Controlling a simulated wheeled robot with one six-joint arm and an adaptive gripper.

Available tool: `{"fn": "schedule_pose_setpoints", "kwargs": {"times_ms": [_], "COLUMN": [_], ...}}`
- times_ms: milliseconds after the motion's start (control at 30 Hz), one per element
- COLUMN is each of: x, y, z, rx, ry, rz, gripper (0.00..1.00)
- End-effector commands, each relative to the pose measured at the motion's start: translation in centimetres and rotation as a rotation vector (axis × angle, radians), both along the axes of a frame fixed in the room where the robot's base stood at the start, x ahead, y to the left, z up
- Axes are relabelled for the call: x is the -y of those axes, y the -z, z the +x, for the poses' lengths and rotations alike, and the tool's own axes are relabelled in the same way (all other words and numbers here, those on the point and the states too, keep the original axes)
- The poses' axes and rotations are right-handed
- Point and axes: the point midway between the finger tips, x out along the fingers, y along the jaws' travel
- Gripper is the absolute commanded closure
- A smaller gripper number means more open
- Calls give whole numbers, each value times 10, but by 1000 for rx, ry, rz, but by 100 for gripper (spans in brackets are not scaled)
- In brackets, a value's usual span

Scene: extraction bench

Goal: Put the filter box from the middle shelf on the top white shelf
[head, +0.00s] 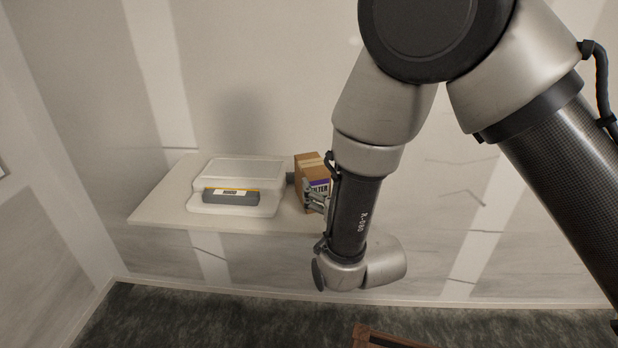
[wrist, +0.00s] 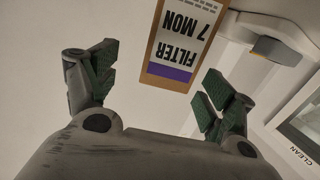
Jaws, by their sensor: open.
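The filter box (head: 301,180) is brown cardboard with a white and purple label. It stands upright on a white shelf (head: 165,205), near the right of the shelf's visible part; my arm hides its right side. In the wrist view the filter box (wrist: 184,40) shows its label upside down, ahead of my fingers and nearer the right one. My gripper (wrist: 158,85) is open, with nothing between its green-padded fingers. In the head view my gripper (head: 316,200) is at the front of the box, partly hidden by my wrist; I cannot tell whether it touches. No second shelf shows.
A white device (head: 235,172) with a dark grey, yellow-edged labelled piece (head: 231,196) sits left of the box. In the wrist view a panel marked CLEAN (wrist: 300,155) is at the right. A brown wooden object (head: 365,336) stands low in front. Bare shelf lies at the left.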

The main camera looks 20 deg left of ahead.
Motion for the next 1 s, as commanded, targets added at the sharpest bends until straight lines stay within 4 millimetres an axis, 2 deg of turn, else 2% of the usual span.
{"fn": "schedule_pose_setpoints", "kwargs": {"times_ms": [67, 167, 600, 900, 1000], "x": [-4, -10, -48, -52, -52], "y": [3, 4, 3, 3, 3], "z": [-6, -1, 48, 53, 53], "rx": [19, 30, 30, 28, 29], "ry": [-7, -8, -8, -10, -10], "rz": [3, 7, 7, 6, 6], "gripper": [17, 17, 17, 17, 33]}}
